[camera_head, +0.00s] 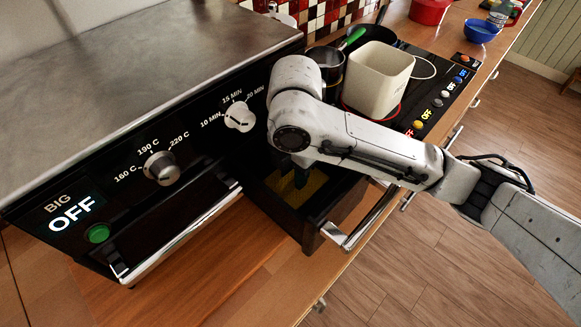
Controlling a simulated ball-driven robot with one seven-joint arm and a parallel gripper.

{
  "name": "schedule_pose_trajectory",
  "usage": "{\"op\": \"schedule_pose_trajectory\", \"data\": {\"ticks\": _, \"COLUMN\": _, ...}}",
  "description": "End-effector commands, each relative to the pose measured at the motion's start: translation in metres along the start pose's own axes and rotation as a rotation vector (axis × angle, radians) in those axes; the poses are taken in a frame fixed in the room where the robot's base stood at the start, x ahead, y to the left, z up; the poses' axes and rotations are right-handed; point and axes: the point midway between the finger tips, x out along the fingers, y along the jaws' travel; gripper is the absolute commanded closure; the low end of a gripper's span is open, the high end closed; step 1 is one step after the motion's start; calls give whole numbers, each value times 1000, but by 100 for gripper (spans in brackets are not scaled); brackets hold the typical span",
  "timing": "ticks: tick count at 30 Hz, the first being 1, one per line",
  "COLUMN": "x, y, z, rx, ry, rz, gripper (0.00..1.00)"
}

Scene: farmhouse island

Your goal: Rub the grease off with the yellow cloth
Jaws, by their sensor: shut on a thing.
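My gripper (296,184) points down into a dark open-topped box (308,232) beside the oven, mostly hidden under my pale arm. It is shut on the yellow cloth (312,184), which shows as a dim yellow patch down inside the box. How much of the cloth lies flat on the box floor I cannot tell. No grease can be made out; the inside of the box is dark and partly covered by my arm.
The black oven (125,215) with knobs, a green button and an OFF display stands left. A white square pot (378,78) sits on the black hob (446,75) behind my arm, near a dark pan (326,62). A blue bowl (481,31) is farther back. The wooden counter in front (215,285) is clear.

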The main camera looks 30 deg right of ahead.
Motion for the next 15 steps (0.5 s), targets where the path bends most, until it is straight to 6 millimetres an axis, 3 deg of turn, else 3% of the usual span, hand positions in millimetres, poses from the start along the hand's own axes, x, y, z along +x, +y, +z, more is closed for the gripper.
{"op": "schedule_pose_trajectory", "data": {"ticks": 15, "x": 0, "y": -34, "z": 0, "rx": 1, "ry": 1, "rz": -1, "gripper": 95}}
